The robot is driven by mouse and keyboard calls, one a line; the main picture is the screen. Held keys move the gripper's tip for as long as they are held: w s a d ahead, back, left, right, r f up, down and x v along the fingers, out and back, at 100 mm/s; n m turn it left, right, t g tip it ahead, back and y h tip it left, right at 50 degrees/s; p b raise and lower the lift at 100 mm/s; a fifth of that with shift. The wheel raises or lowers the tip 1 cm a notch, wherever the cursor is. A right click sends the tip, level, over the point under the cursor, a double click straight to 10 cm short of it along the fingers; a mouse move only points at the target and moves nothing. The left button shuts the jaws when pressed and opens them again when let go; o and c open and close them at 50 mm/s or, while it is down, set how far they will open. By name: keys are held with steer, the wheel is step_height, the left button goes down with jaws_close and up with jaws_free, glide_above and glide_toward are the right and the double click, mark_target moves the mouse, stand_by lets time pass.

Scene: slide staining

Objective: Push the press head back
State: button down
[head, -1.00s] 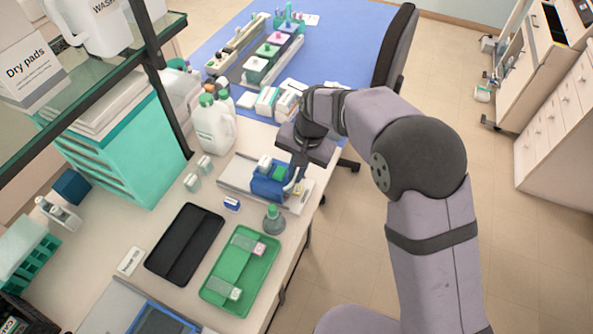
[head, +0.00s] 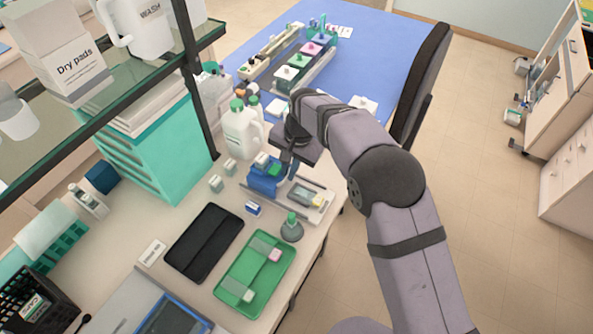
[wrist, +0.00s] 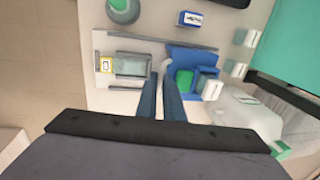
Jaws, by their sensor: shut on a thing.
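The blue press head (head: 264,181), with a green block on it, sits at the left end of its pale base (head: 328,208). It also shows in the wrist view (wrist: 190,60), on the right of the base. The glass slide bed (wrist: 132,64) is uncovered, and a yellow-edged label (wrist: 106,65) shows at its outer end. My gripper (wrist: 160,78) is shut at the bed-side edge of the press head, on its pale handle (wrist: 166,64). The fingers hide most of the handle. In the head view my gripper (head: 287,172) stands beside the head.
A green-capped flask (head: 291,230) stands in front of the base, near a small blue box (head: 253,209). A green tray (head: 280,245) and a black tray (head: 205,240) lie nearer. White jugs (head: 242,132) stand behind the press.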

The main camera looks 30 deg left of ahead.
steer(key=shift+a+r, duration=0.15)
steer(key=shift+a, duration=0.1)
steer(key=c, duration=1.9)
jaws_free()
steer(key=shift+w, duration=0.1)
step_height(320, 180, up, 7)
steer(key=d+b, duration=0.1)
steer(key=b, duration=0.2)
steer(key=shift+d, duration=0.15)
